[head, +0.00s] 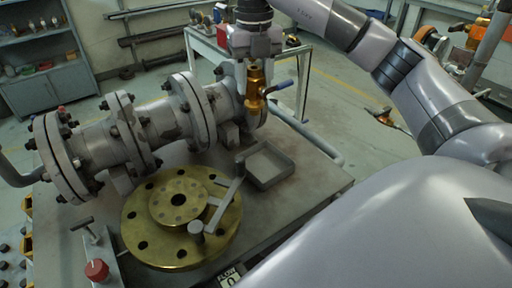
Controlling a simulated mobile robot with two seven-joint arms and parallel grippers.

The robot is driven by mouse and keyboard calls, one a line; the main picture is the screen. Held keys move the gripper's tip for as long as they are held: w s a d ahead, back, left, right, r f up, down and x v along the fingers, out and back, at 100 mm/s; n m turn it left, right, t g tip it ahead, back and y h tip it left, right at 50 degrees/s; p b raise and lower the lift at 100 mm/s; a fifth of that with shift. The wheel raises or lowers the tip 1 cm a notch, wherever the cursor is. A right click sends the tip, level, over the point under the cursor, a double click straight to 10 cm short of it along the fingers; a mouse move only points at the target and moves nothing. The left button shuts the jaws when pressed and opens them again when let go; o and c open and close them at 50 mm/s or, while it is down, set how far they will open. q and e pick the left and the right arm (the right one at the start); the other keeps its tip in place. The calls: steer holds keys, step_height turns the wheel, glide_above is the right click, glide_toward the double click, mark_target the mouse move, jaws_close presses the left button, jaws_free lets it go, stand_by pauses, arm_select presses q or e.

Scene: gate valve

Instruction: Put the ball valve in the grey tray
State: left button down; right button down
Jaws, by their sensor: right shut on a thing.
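The ball valve (254,80) is a brass body with a blue lever handle pointing right. My right gripper (255,60) comes down from the top and is shut on the upper end of the valve. The valve hangs upright in front of the right end of the flanged pipe. The grey tray (284,179) is a shallow square box on the table, below and slightly right of the valve. The tray looks empty. My left gripper is not in view.
A large grey flanged pipe (120,137) lies along the back left of the table. A brass disc (147,240) with a crank handle (226,195) stands left of the tray, the crank close to its edge. A red knob (96,269) is at the front left. Bare tabletop (318,172) lies right of the tray.

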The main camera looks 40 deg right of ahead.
mark_target(255, 104)
steer(key=shift+f+b, duration=1.6)
steer(key=shift+f, duration=7.4)
steer(key=c, duration=0.5)
jaws_free()
steer(key=shift+f, duration=0.2)
steer(key=shift+c, duration=0.2)
step_height(255, 104, up, 12)
steer(key=shift+r+p, duration=0.2)
steer(key=shift+p, duration=0.45)
